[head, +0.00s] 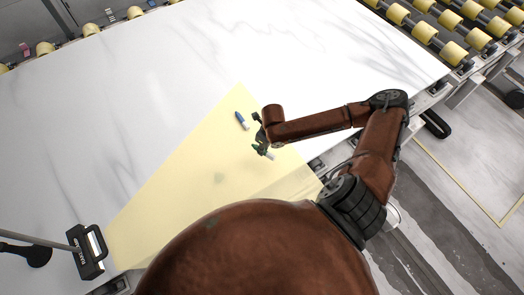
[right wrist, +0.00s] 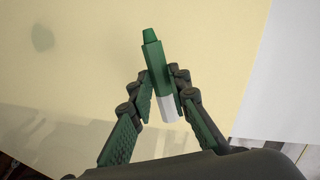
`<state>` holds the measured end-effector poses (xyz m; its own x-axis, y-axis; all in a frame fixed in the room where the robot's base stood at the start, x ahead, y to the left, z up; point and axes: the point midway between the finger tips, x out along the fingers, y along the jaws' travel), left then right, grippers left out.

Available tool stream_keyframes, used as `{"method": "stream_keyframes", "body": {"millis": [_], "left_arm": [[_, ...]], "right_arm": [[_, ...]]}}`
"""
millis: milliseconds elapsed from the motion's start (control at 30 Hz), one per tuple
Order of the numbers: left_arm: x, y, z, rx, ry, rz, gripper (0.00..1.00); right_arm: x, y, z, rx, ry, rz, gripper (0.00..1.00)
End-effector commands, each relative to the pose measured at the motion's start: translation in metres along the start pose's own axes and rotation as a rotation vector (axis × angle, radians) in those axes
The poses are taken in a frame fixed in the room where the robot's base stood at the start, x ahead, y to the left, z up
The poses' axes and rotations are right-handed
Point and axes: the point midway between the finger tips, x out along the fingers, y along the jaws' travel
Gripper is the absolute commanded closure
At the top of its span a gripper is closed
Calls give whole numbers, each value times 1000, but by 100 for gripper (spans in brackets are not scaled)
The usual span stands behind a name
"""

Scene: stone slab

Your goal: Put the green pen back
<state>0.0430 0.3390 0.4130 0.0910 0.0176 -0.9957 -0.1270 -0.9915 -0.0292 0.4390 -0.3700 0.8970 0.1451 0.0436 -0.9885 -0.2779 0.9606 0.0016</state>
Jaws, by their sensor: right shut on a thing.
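The green pen (right wrist: 158,78) has a green cap end and a white end. My right gripper (right wrist: 160,92) is shut on it, with one finger on each side; the white end points toward the palm. In the head view my right gripper (head: 262,147) is over the pale yellow area near the slab's right edge, with the pen's light end (head: 271,156) showing beside it. I cannot tell how high the pen is above the slab. A blue pen (head: 242,120) with a white end lies on the slab just up and left of the gripper. My left gripper is not in view.
The white stone slab (head: 150,90) carries a pale yellow area (head: 180,180) with a greenish spot (head: 219,178); the spot also shows in the right wrist view (right wrist: 42,38). A black tool (head: 88,252) is at the lower left. Yellow rollers (head: 425,32) line the back. Most of the slab is clear.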

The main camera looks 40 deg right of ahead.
Motion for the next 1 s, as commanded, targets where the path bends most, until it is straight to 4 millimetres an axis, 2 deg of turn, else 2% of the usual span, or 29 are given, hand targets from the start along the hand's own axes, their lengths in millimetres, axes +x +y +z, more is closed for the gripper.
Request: {"method": "stream_keyframes", "body": {"millis": [100, 300, 500, 733, 767, 1000], "left_arm": [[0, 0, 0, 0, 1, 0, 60], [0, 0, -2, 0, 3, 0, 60], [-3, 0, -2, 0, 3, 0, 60], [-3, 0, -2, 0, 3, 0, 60], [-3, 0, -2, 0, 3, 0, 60], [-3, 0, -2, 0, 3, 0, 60]], "right_arm": [[15, -7, 7, 1, -2, 0, 100], [29, -15, 13, 1, -1, 0, 100], [54, -14, 8, 0, 0, 1, 100], [58, -14, 7, -2, -1, -1, 100], [58, -14, 7, -2, -1, -1, 83], [57, -14, 7, -1, -1, -1, 66]]}}
